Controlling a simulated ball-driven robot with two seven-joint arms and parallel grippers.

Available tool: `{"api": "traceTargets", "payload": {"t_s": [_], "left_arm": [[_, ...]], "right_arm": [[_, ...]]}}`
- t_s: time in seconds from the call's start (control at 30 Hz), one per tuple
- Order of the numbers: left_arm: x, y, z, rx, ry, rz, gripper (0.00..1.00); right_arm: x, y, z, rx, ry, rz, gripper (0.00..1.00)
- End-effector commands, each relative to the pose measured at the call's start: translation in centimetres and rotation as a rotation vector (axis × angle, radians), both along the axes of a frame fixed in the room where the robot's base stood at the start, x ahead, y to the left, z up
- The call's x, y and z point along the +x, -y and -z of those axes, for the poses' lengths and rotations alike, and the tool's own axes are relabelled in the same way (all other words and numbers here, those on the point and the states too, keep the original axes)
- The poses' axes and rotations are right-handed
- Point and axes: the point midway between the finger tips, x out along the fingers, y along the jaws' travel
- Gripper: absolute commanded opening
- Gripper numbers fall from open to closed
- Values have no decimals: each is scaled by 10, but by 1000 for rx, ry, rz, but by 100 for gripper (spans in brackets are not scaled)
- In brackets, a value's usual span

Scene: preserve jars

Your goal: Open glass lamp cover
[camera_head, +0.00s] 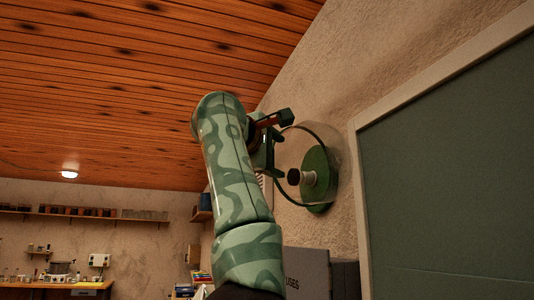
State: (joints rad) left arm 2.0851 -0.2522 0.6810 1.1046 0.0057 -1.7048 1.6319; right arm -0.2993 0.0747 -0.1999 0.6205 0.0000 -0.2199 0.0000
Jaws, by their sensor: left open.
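The lamp is a round green plate (319,163) on the sloping-edged beige wall, with a pale, dark-ended fitting (308,178) sticking out from its middle. Its clear glass cover (328,135) shows mainly as a thin dark round rim around and in front of the plate. My right gripper is out of view.
A large green board (450,160) with a pale frame is on the wall just right of the lamp. Grey boxes (306,268) stand below it. Shelves with jars (80,211) and a workbench (55,286) are far back left.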

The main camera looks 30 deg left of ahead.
Motion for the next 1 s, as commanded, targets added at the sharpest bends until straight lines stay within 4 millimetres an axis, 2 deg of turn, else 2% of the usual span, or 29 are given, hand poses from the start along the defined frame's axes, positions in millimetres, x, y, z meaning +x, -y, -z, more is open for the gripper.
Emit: {"api": "traceTargets", "payload": {"t_s": [0.47, 0.57, 0.8, 1.0], "left_arm": [[-10, -4, -4, -6, 16, -7, 67], [-25, -3, -3, -6, 19, -6, 67], [-88, -1, 0, -4, 19, -4, 67], [-137, 1, -2, -3, 15, -3, 67]], "right_arm": [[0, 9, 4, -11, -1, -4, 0], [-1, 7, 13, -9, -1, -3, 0], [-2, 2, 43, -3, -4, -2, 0], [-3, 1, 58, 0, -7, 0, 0]]}}
